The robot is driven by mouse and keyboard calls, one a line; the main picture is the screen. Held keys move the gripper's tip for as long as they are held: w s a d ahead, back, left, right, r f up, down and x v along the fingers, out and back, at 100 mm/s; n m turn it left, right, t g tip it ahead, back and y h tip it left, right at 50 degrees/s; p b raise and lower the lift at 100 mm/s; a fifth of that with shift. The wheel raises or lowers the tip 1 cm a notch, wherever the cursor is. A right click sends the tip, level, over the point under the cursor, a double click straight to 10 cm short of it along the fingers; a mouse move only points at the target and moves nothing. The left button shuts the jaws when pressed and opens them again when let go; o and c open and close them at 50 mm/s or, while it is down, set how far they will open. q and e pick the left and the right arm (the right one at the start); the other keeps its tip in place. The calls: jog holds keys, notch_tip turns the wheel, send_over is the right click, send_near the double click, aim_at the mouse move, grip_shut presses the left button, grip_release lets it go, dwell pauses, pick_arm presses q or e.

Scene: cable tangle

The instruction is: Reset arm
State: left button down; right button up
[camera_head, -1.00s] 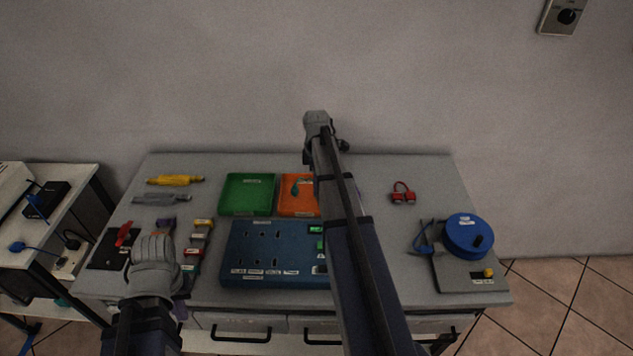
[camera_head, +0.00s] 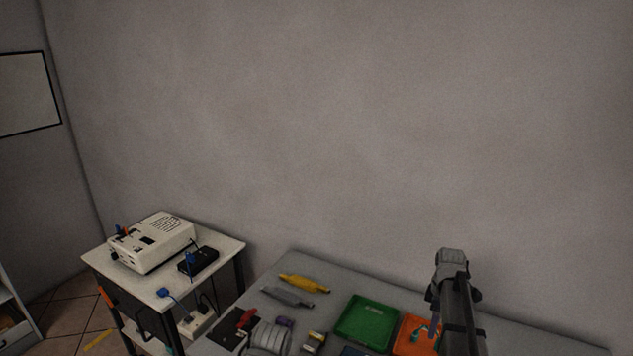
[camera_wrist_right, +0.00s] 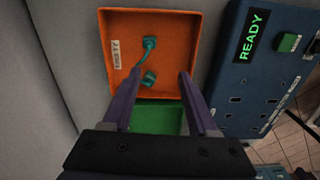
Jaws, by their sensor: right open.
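My right gripper (camera_head: 435,300) is above the orange tray (camera_head: 407,347), and in the right wrist view (camera_wrist_right: 160,72) its two fingers are apart with nothing between them. A short teal cable (camera_wrist_right: 148,60) lies inside the orange tray, beyond the fingertips. The green tray (camera_head: 366,323) sits left of the orange one in the head view and looks empty.
A blue socket panel (camera_wrist_right: 240,75) with a lit READY display is beside the orange tray. A side table (camera_head: 220,254) on the left carries a white device (camera_head: 152,242) and a black box (camera_head: 198,261). A bare wall stands behind.

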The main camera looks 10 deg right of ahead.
jog(key=s+a+m, duration=0.1)
jog(key=s+a, duration=0.1)
jog(key=a, duration=0.4)
jog(key=s+a, duration=0.1)
jog(key=a, duration=0.5)
jog(key=s+a+m, duration=0.1)
jog(key=s+a, duration=0.1)
jog(key=a, duration=0.4)
jog(key=shift+s+m, duration=0.3)
jog(key=shift+s, duration=0.05)
jog(key=shift+m+h, duration=0.4)
jog(key=shift+m, duration=0.5)
jog(key=s+a, duration=0.1)
jog(key=a, duration=0.1)
jog(key=s+a, duration=0.2)
jog(key=a, duration=0.1)
jog(key=s+a, duration=0.2)
jog(key=a, duration=0.1)
jog(key=shift+s+a, duration=0.1)
jog(key=shift+s, duration=0.05)
jog(key=s+a+m, duration=0.2)
jog(key=s+a, duration=0.5)
jog(key=shift+s+a+m, duration=0.3)
jog(key=shift+s+a, duration=0.05)
jog(key=shift+a, duration=0.05)
jog(key=shift+d+r, duration=0.1)
